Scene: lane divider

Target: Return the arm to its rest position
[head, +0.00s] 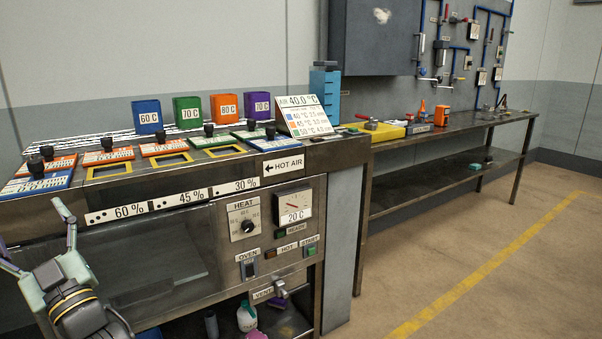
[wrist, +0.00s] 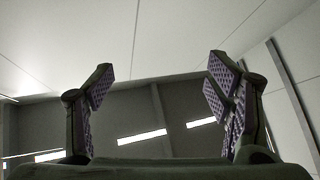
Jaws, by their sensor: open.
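My gripper (head: 35,243) is at the lower left of the head view, in front of the left part of the workbench (head: 212,255). Its two fingers are spread apart and point upward, with nothing between them. In the wrist view my gripper (wrist: 160,90) shows both purple-padded fingers wide apart. Behind them are only the ceiling and upper wall with light strips. Part of my arm below the gripper is cut off by the picture edge.
Coloured blocks, including a blue 60 C block (head: 147,117), stand on the bench top behind labelled plates with black knobs. An oven panel (head: 268,225) faces front. A long metal table (head: 450,135) stands at right. The floor with a yellow line (head: 480,275) is clear.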

